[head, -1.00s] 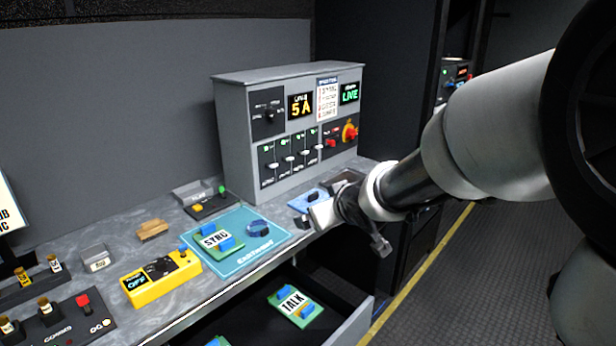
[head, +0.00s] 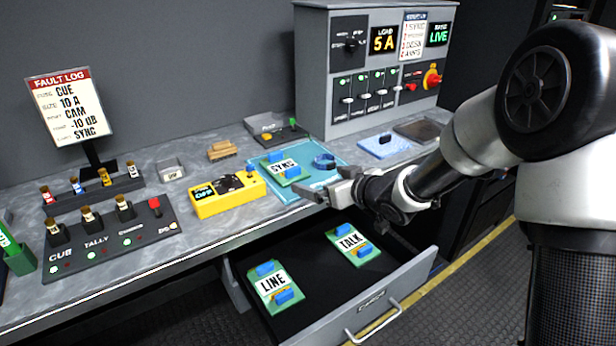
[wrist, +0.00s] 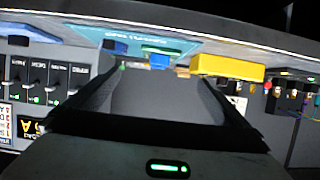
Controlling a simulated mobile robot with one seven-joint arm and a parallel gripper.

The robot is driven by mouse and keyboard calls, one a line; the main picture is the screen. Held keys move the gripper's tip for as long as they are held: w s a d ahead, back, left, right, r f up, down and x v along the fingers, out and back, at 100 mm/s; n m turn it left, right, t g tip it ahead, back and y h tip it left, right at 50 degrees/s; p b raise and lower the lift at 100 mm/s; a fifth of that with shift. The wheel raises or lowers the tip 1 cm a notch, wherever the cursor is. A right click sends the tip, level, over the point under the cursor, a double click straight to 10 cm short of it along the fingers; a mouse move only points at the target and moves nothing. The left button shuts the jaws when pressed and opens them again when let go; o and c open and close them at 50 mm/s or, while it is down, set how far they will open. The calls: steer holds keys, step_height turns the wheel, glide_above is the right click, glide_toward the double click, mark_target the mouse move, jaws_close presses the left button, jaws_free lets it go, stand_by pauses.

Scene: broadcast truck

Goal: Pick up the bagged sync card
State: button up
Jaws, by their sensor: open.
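A green card labelled SYNC (head: 283,168), with blue grips, lies on the teal mat (head: 309,186). No bag is discernible around it. A flat pale-blue packet (head: 383,145) lies on the counter right of the mat; I cannot tell whether it is a bagged card. My gripper (head: 335,190) is open and empty, above the counter's front edge by the mat's front right side, apart from both card and packet. In the wrist view, my gripper's fingers (wrist: 150,88) are spread, with the mat (wrist: 135,37) beyond them.
An open drawer (head: 390,290) below holds the LINE card (head: 272,286) and TALK card (head: 349,243). A blue strap (head: 324,161) lies on the mat. A yellow meter (head: 228,194) stands left, a dark flat pad (head: 420,130) right, and a grey console (head: 375,75) behind.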

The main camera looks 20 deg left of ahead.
mark_target(294, 173)
steer(key=b+x, duration=0.2)
steer(key=x, duration=1.4)
steer(key=shift+w+f, duration=0.1)
steer(key=shift+f, duration=0.05)
steer(key=shift+c, duration=0.4)
steer(key=c, duration=1.1)
steer(key=shift+c, duration=0.2)
